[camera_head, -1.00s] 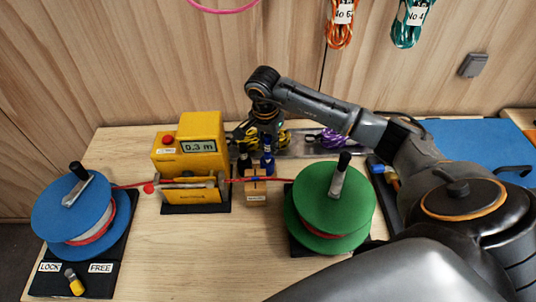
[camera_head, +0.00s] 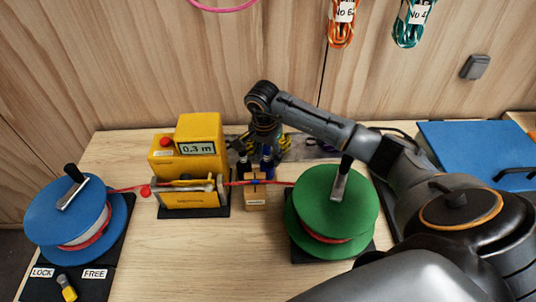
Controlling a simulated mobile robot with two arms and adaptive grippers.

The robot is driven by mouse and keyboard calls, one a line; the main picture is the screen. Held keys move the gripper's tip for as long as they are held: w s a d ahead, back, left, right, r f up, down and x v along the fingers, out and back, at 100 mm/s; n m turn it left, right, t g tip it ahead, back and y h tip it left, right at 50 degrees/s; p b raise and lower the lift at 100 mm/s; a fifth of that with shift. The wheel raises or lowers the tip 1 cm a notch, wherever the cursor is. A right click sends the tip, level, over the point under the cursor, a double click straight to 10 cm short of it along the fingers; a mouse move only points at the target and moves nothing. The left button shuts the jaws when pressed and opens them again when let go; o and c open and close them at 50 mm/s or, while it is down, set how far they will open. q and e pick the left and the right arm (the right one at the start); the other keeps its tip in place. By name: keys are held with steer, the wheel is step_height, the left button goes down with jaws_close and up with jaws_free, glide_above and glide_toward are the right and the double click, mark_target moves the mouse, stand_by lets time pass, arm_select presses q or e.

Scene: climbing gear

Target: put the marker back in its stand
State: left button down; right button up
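My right arm reaches in from the right, and its gripper (camera_head: 257,158) points down just above and behind a small wooden block (camera_head: 255,199), which may be the marker's stand. Dark and blue parts show at the gripper's lower end, on two sides above the block. I cannot tell whether a blue part is the marker or belongs to the fingers, nor whether the fingers are shut. A thin dark upright shape shows between them at the block's top. My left gripper is not in view.
A red rope (camera_head: 273,183) runs from a blue reel (camera_head: 48,215) past a yellow meter (camera_head: 197,133) reading 0.3 m and the wooden block to a green reel (camera_head: 312,207). A blue case (camera_head: 475,150) lies at the right.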

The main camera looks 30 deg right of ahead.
steer(key=shift+r, duration=0.4)
steer(key=r+b, duration=0.1)
steer(key=r, duration=0.2)
steer(key=r+b, duration=0.1)
steer(key=r, duration=0.3)
steer(key=a+r+b, duration=0.1)
steer(key=r, duration=0.2)
steer(key=shift+s+a+r, duration=0.1)
steer(key=shift+s+r, duration=0.15)
steer(key=shift+r, duration=0.05)
steer(key=shift+r+b, duration=0.3)
steer(key=shift+r, duration=0.15)
